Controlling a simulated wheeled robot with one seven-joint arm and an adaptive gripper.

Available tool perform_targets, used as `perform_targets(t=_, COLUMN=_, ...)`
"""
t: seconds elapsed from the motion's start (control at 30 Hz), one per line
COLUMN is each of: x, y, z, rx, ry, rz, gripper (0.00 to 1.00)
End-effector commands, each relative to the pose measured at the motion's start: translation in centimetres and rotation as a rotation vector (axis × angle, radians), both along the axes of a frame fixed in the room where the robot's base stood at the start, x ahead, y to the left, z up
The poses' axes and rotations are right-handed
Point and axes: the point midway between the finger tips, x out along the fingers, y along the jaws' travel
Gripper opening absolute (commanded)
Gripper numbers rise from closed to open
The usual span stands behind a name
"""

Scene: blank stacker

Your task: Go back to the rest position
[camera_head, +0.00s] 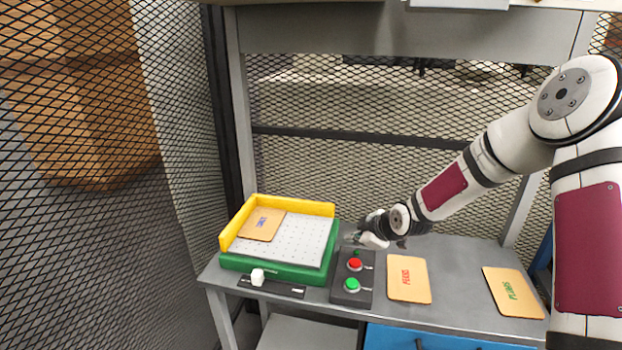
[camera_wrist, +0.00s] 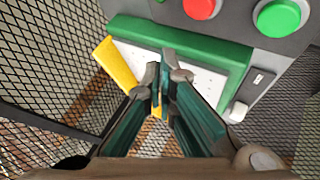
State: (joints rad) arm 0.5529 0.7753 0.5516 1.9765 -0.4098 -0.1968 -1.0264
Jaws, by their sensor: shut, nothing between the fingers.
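My gripper (camera_head: 352,238) is shut and empty at the end of my arm, which reaches in from the right. In the head view it is above the back of the button box, just right of the green and yellow stacker tray. In the wrist view its two fingertips (camera_wrist: 164,82) are together, in front of the tray's white perforated plate (camera_wrist: 204,82). The black button box (camera_head: 342,298) carries a red button (camera_head: 355,264) and a green button (camera_head: 352,285). Both buttons also show at the top of the wrist view. Whether the fingers touch anything is unclear.
The tray's green base (camera_head: 300,278) and yellow walls (camera_head: 300,205) hold one orange card (camera_head: 262,232). A white slider knob (camera_head: 257,277) is in front. Two more cards, one with red (camera_head: 409,287) and one with green lettering (camera_head: 530,305), lie on the grey table (camera_head: 455,260). Mesh fencing surrounds the table.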

Motion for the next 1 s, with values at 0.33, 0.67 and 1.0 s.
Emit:
perform_targets(t=0.33, x=-6.3, y=-1.1, z=8.4, rx=-0.086, ry=0.146, rz=-0.171, gripper=0.0)
perform_targets(t=0.67, x=-15.8, y=-2.2, z=17.3, rx=-0.076, ry=0.239, rz=-0.468, gripper=0.0)
perform_targets(t=1.0, x=-28.0, y=-2.3, z=23.5, rx=0.081, ry=0.298, rz=-0.783, gripper=0.0)
